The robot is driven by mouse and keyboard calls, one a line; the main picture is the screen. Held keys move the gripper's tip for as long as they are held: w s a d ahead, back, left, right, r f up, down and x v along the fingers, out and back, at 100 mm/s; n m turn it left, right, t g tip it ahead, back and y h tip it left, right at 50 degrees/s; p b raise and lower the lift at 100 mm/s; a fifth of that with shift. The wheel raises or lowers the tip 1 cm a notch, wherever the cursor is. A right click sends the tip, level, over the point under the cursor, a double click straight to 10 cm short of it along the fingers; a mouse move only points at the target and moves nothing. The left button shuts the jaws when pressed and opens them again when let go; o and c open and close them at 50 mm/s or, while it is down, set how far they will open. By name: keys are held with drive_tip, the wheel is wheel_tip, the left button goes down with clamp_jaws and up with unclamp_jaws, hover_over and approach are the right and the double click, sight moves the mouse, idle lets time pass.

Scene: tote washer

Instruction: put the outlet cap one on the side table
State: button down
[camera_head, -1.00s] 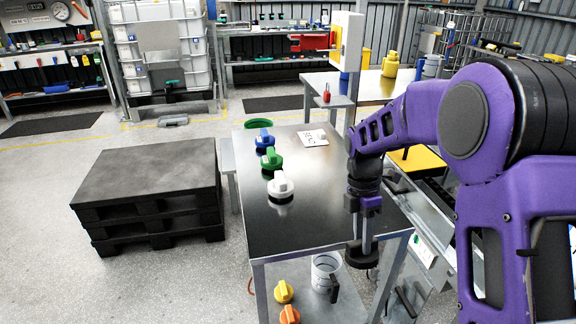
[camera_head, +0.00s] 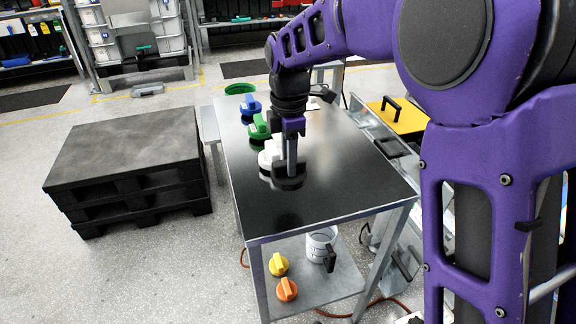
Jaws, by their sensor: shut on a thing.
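My gripper (camera_head: 290,160) points down over the side table (camera_head: 340,190), a dark, glossy top on metal legs. It is shut on a black round cap (camera_head: 288,180), which I take to be outlet cap one. The cap's dark reflection lies clearly below it on the tabletop, so it seems to hang a little above the surface. White (camera_head: 267,157), green (camera_head: 259,128) and blue (camera_head: 250,106) caps stand in a row behind and left of it. My gripper and the black cap partly hide the white one.
The table's front and right parts are clear. Yellow (camera_head: 278,265) and orange (camera_head: 287,289) caps and a white jug (camera_head: 319,243) are on the lower shelf. A black pallet stack (camera_head: 125,165) stands left. A yellow panel with a handle (camera_head: 398,115) lies right.

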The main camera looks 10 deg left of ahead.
sight(289, 183)
wheel_tip(289, 183, down, 7)
drive_tip(key=shift+r+b, duration=0.2)
drive_tip(key=shift+b, duration=0.3)
drive_tip(key=shift+f, duration=0.1)
drive_tip(key=c, duration=0.6)
unclamp_jaws()
wheel_tip(289, 183, up, 12)
drive_tip(key=shift+r+p, duration=0.15)
drive_tip(key=shift+p, duration=1.05)
